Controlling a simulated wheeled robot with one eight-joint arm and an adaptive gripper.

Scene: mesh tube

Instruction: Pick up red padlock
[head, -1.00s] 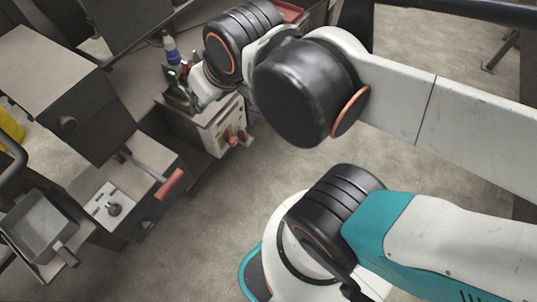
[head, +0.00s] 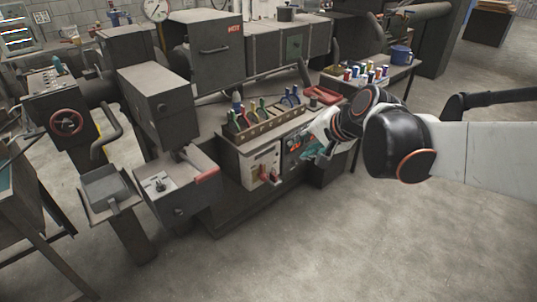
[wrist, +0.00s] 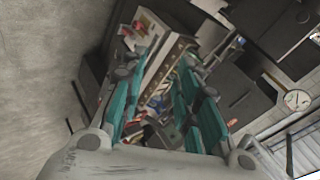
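Two small red items (head: 268,175) hang low on the white front of a cabinet under the bench top in the head view. They may be padlocks, but they are too small to be sure. My gripper (head: 313,148) is to the right of them, in front of the dark cabinet face and apart from them. In the wrist view my gripper (wrist: 160,100) shows two pairs of teal fingers spread apart. Nothing is visibly held between them. The white cabinet front shows beyond the fingers, toward the upper left.
A wooden tool rack (head: 268,128) with pliers stands on the cabinet. A red tray (head: 322,95) lies behind my gripper. A table with several small cans (head: 368,72) is at the back right. A machine with a red-handled lever (head: 207,174) stands left. The floor in front is clear.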

